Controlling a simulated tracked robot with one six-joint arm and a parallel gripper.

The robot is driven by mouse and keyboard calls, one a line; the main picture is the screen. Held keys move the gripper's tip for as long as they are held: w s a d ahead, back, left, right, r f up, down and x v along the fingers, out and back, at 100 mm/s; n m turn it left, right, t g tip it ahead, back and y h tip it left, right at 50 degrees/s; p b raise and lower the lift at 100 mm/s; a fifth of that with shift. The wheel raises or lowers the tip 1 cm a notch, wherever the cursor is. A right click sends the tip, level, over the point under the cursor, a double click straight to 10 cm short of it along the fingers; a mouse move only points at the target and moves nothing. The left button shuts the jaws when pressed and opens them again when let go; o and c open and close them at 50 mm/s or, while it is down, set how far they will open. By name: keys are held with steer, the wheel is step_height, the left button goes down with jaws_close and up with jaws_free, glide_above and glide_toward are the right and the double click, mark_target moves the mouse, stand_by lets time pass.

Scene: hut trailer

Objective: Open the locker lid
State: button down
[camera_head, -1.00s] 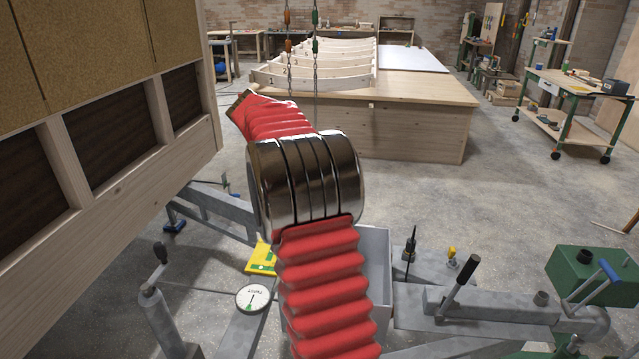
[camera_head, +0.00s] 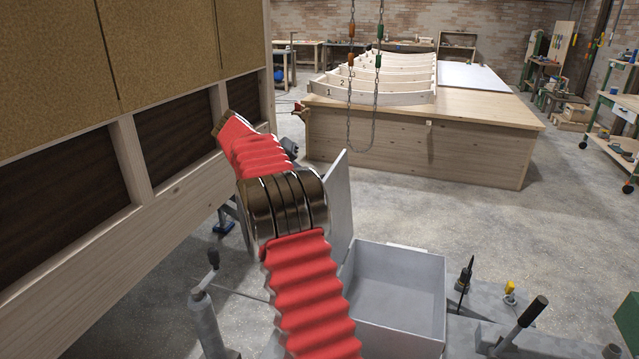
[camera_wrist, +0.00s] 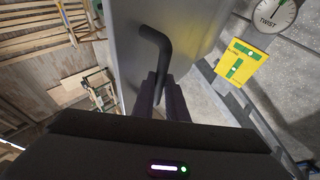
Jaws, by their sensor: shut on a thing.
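The grey locker (camera_head: 400,285) is an open-topped box at lower centre of the head view, its inside bare. Its grey lid (camera_head: 341,205) stands raised, close to upright, along the box's left side. In the wrist view the lid (camera_wrist: 190,30) shows up close, with a bent black handle (camera_wrist: 157,45) on its face. My gripper (camera_wrist: 165,83) is shut on the handle's lower end. In the head view my gripper is hidden, and my red-sleeved arm covers part of the lid.
A wood-framed panelled wall (camera_head: 130,150) stands close on the left. A hand lever (camera_head: 520,325) and a black-handled tool (camera_head: 465,275) are right of the locker. A yellow plate (camera_wrist: 244,62) and a round dial (camera_wrist: 270,14) lie beyond the lid. A wooden workbench (camera_head: 420,145) stands behind; floor between is clear.

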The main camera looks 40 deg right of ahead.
steer(key=shift+s+d+f, duration=0.15)
steer(key=shift+s+f, duration=0.05)
steer(key=shift+f, duration=0.3)
steer(key=c, duration=2)
jaws_free()
steer(key=shift+c, duration=0.2)
steer(key=shift+o, duration=1.4)
steer(key=shift+r, duration=0.25)
steer(key=shift+w, duration=0.1)
steer(key=shift+r, duration=0.1)
steer(key=v, duration=1.3)
steer(key=shift+w+a, duration=0.2)
steer(key=shift+r, duration=0.1)
steer(key=shift+c, duration=0.2)
